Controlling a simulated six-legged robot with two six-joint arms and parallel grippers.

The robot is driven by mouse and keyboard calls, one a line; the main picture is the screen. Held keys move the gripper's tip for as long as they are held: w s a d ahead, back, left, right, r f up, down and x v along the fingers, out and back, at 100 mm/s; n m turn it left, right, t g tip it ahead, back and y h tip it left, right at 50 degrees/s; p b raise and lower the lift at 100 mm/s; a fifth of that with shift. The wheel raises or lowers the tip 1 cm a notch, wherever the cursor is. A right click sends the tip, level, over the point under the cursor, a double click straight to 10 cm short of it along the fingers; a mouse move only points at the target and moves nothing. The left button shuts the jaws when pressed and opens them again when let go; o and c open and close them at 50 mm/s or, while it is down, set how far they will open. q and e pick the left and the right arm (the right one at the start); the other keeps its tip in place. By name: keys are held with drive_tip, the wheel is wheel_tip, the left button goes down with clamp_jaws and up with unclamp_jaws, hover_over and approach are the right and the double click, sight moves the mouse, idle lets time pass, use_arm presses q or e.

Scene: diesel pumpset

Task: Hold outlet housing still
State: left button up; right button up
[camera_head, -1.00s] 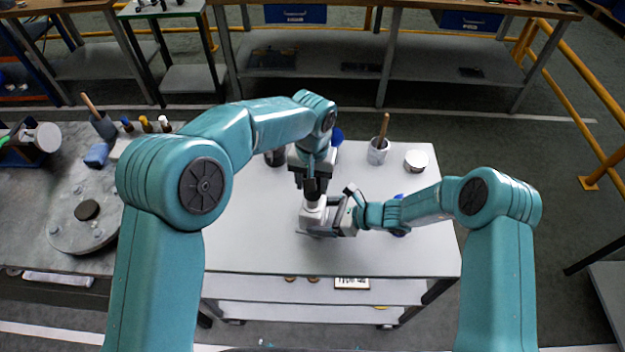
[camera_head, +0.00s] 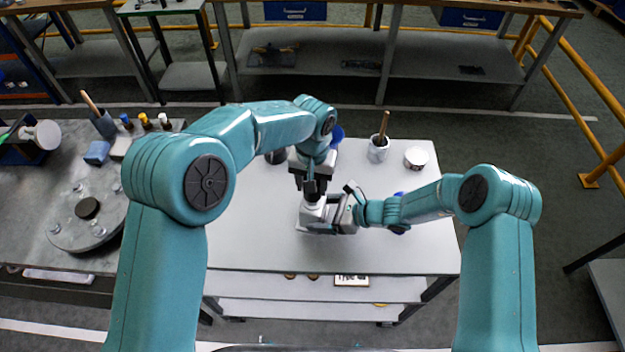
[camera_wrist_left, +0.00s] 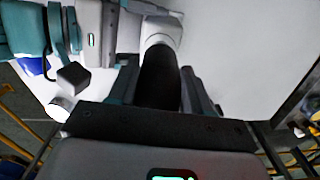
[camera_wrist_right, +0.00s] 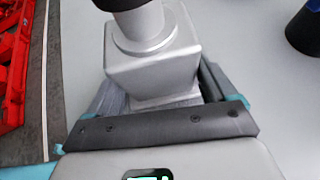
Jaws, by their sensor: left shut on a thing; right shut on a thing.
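The outlet housing (camera_head: 311,213) is a silver-grey metal block with a round neck, upright on the white table. The right wrist view shows its square body (camera_wrist_right: 152,72) between the fingers of my right gripper (camera_head: 328,214), which is shut on it from the right side. My left gripper (camera_head: 314,188) comes down from above and is shut on a black cylindrical part (camera_wrist_left: 160,78). This part stands on the housing's neck, in line with it. The gripper fingers hide some of the housing and of the black part.
The white table (camera_head: 260,245) has free room left of and in front of the housing. A cup with a wooden handle (camera_head: 378,150) and a white tub (camera_head: 416,158) stand at the back right. A grey bench with a round plate (camera_head: 88,222) is at the left.

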use_arm(q)
drive_tip(key=shift+f, duration=1.35)
drive_tip(key=o, duration=1.4)
drive_tip(key=shift+r, duration=0.1)
wheel_tip(320, 180, up, 12)
drive_tip(key=shift+f, duration=0.1)
use_arm(e)
drive_tip(key=o, duration=1.3)
